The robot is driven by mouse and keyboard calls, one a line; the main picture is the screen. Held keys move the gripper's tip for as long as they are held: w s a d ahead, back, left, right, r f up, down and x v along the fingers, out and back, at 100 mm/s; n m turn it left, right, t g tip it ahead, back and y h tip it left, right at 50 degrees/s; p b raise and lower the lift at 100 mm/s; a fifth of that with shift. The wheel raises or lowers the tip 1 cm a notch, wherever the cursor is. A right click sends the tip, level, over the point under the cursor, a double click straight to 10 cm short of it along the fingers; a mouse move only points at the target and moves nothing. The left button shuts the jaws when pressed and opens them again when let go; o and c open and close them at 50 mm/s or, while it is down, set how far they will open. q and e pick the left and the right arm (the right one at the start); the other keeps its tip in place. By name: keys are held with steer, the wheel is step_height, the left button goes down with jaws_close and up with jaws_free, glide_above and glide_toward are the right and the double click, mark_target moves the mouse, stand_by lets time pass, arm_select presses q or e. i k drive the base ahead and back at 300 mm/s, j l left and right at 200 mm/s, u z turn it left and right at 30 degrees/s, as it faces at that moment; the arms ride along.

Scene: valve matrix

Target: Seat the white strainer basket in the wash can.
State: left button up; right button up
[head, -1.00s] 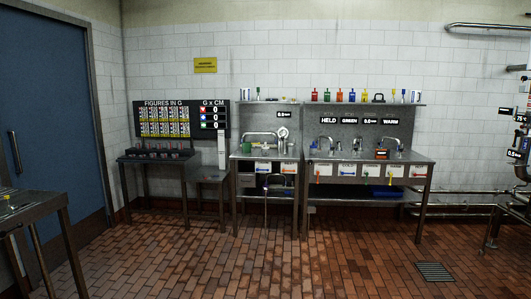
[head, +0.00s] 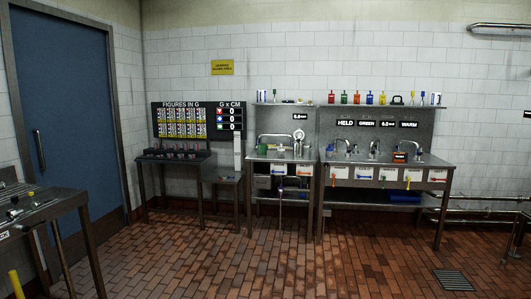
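I cannot make out the white strainer basket or the wash can at this distance. The smaller steel sink bench (head: 285,155) stands against the back wall, with a tap and small items on it too small to name. The longer steel sink bench (head: 390,162) stands to its right, with several taps and white tags along its front. Neither of my grippers is in view.
A dark bench (head: 176,159) stands under the figures board (head: 183,120). A steel table (head: 48,207) with small parts is at the near left, in front of a blue door (head: 75,110). The brick floor (head: 230,260) in the middle is clear, with a drain grate (head: 453,279) at right.

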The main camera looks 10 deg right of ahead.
mark_target(262, 148)
steer(key=i+l+z, duration=0.35)
steer(key=i, duration=0.5)
steer(key=i+z, duration=0.35)
steer(key=i, duration=0.45)
steer(key=i+l+u, duration=0.1)
steer(key=i, duration=2.1)
steer(key=i+l+u, duration=0.1)
steer(key=i+u, duration=0.3)
steer(key=i+l+u, duration=0.2)
steer(key=i+u, duration=0.2)
steer(key=i+l+u, duration=0.8)
steer(key=k+j, duration=0.05)
steer(key=k, duration=0.05)
